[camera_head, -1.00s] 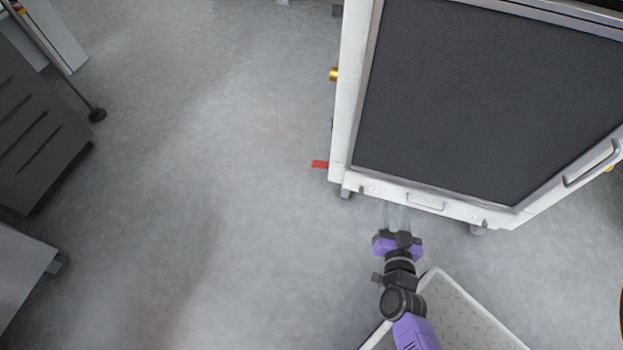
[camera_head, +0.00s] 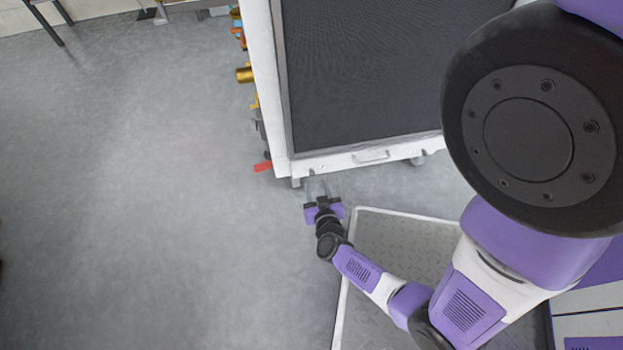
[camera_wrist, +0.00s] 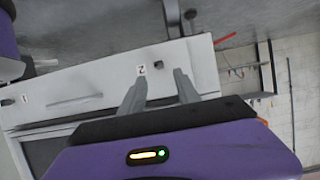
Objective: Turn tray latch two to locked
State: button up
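The latch is too small to make out clearly there.
Another small dark latch (camera_wrist: 8,101) is near label "1" at the left in the wrist view. A red lever (camera_head: 263,167) and brass fittings (camera_head: 245,75) stick out from the machine's left side. A handle (camera_head: 371,156) is mid-front. The floor at left is clear.

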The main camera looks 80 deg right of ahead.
aim_at(312, 174)
jog(key=shift+b+x, duration=1.05)
jog(key=shift+x, duration=1.7)
grip_shut()
